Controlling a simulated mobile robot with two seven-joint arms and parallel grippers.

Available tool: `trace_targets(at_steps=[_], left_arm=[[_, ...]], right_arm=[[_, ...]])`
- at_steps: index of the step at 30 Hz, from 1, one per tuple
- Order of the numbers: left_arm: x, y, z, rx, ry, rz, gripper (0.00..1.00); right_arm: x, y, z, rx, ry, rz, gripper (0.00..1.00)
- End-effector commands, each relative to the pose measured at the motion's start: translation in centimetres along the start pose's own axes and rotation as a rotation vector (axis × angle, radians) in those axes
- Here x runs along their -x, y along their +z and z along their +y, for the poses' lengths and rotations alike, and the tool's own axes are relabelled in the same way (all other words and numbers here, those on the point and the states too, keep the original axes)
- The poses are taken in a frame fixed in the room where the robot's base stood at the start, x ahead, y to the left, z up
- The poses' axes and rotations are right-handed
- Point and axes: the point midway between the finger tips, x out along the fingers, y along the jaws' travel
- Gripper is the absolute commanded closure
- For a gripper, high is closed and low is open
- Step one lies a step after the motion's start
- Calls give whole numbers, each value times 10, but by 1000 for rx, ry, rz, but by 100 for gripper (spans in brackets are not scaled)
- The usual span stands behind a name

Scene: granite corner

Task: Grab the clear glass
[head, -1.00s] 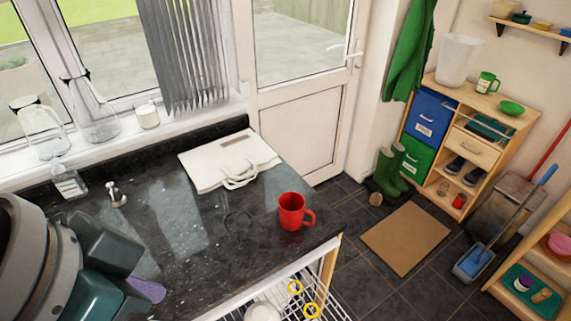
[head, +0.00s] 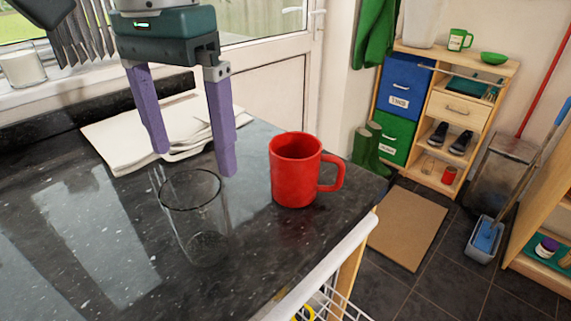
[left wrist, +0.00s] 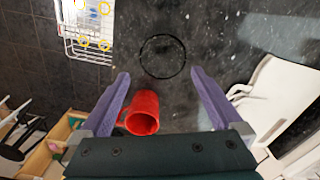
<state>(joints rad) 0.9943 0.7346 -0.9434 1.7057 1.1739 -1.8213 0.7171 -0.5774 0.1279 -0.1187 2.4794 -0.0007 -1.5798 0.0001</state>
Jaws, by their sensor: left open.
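A clear glass (head: 193,222) stands upright on the dark granite counter in the head view. In the left wrist view its round rim (left wrist: 162,57) shows ahead of the fingertips. My left gripper (head: 192,163) has purple fingers, spread open and pointing down above and behind the glass. In the left wrist view the open gripper (left wrist: 162,76) has nothing between its tips, and the glass is apart from them. A red mug (head: 297,172) stands to the right of the glass; it also shows in the left wrist view (left wrist: 143,112), near the left finger. My right gripper is not in view.
The counter's front right edge (head: 335,250) is close to the mug, with a wire rack (head: 335,303) below. The counter left of the glass is clear.

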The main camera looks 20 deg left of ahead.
Motion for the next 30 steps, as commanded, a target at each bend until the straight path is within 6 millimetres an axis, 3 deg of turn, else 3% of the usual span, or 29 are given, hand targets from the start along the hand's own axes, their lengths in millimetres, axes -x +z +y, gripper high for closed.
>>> trace_targets(at_steps=[21,30], left_arm=[[-93,10,-5,7,-1,-3,0],[-98,9,-5,6,-2,0,0]], right_arm=[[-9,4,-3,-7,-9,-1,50],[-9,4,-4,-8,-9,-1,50]])
